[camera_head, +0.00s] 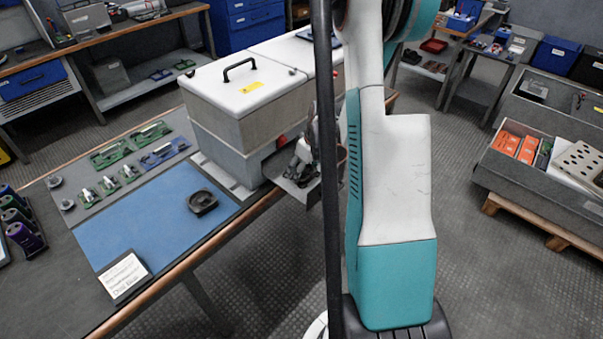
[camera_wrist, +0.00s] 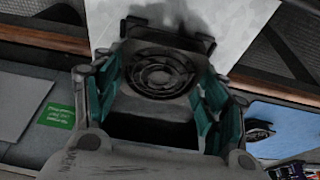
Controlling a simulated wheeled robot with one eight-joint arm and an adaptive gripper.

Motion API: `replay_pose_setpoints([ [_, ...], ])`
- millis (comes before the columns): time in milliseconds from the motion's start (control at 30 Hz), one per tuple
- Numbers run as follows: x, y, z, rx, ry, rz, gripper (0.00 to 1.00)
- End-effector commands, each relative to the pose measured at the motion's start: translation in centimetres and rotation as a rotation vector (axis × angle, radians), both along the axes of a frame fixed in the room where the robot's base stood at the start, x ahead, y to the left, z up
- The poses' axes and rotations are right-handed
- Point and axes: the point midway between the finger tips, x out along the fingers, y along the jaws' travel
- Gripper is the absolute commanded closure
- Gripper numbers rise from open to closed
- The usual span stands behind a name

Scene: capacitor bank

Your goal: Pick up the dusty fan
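A dark fan (camera_wrist: 160,75) with a round ringed grille shows in the wrist view, just ahead of and between my gripper's fingers. My gripper (camera_wrist: 162,100) has its teal-padded fingers wide apart, one on each side of the fan; I cannot tell whether they touch it. In the head view my gripper (camera_head: 303,165) is low at the open end of the grey box, above a grey plate jutting past the bench edge; the fan there is hidden. Another black fan-like part (camera_head: 202,202) lies on the blue mat, and it also shows in the wrist view (camera_wrist: 260,130).
The grey box (camera_head: 240,110) with white lid and black handle stands on the bench. The blue mat (camera_head: 150,220) holds a card (camera_head: 124,277). Green and blue boards (camera_head: 118,152) and dark cylinders (camera_head: 22,222) lie further left.

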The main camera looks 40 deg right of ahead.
Motion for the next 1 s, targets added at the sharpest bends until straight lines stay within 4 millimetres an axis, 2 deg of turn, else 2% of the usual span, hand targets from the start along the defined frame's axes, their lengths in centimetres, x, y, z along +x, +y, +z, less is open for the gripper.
replay_pose_setpoints([
  [367,0.0,0.0,0.0,0.0,0.0,0.0,0.59],
  [567,0.0,0.0,1.1,0.0,0.0,0.0,0.59],
  [767,0.0,0.0,4.4,0.0,0.0,0.0,0.59],
  [1000,0.0,0.0,11.1,0.0,0.001,0.0,0.59],
])
